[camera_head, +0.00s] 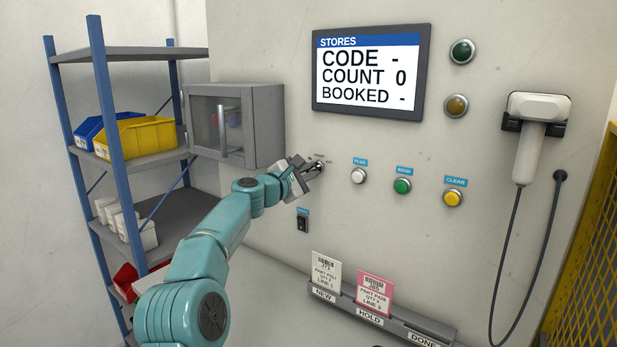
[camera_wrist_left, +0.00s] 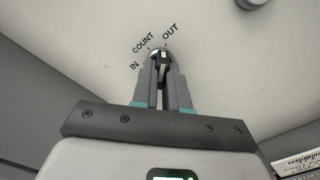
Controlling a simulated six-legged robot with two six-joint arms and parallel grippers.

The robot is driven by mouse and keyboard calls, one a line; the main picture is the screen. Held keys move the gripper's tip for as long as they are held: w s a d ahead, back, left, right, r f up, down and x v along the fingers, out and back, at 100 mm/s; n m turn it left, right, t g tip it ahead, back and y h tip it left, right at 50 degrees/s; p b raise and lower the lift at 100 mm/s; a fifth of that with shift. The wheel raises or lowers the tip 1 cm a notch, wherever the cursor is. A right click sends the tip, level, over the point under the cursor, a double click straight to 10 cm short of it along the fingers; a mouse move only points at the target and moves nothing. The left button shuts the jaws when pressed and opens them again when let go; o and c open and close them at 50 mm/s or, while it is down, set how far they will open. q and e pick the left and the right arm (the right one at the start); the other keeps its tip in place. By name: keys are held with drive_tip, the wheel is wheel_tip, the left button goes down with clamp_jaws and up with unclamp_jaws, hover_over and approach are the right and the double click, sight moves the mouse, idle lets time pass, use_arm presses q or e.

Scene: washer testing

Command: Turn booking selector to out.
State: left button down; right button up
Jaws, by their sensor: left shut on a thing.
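The booking selector (camera_wrist_left: 162,54) is a small round knob on the wall panel, with the labels IN, COUNT and OUT around it in the left wrist view. In the head view the selector (camera_head: 320,164) sits left of the white button, mostly hidden by my gripper. My left gripper (camera_wrist_left: 162,70) is shut on the selector's handle, reaching it straight from the front. It also shows in the head view (camera_head: 312,168). The knob's exact pointing is hard to tell. The screen (camera_head: 370,72) reads CODE -, COUNT 0, BOOKED -. My right gripper is not in view.
White (camera_head: 358,175), green (camera_head: 402,185) and yellow (camera_head: 453,197) buttons are right of the selector. A black switch (camera_head: 302,223) is below it. A grey cabinet (camera_head: 262,125) is close on the left. A card rack (camera_head: 400,322) stands below; a scanner (camera_head: 535,130) hangs right.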

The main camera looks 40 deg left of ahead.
use_arm(q)
drive_tip(key=shift+f+m, duration=0.2)
drive_tip(key=shift+m, duration=0.5)
drive_tip(key=c, duration=1.3)
unclamp_jaws()
drive_tip(key=shift+o, duration=0.8)
drive_tip(key=shift+r, duration=0.15)
drive_tip(key=shift+s+b, duration=0.1)
drive_tip(key=shift+b, duration=0.2)
drive_tip(key=s+d+b, duration=0.2)
drive_tip(key=s+b, duration=0.6)
drive_tip(key=s, duration=0.8)
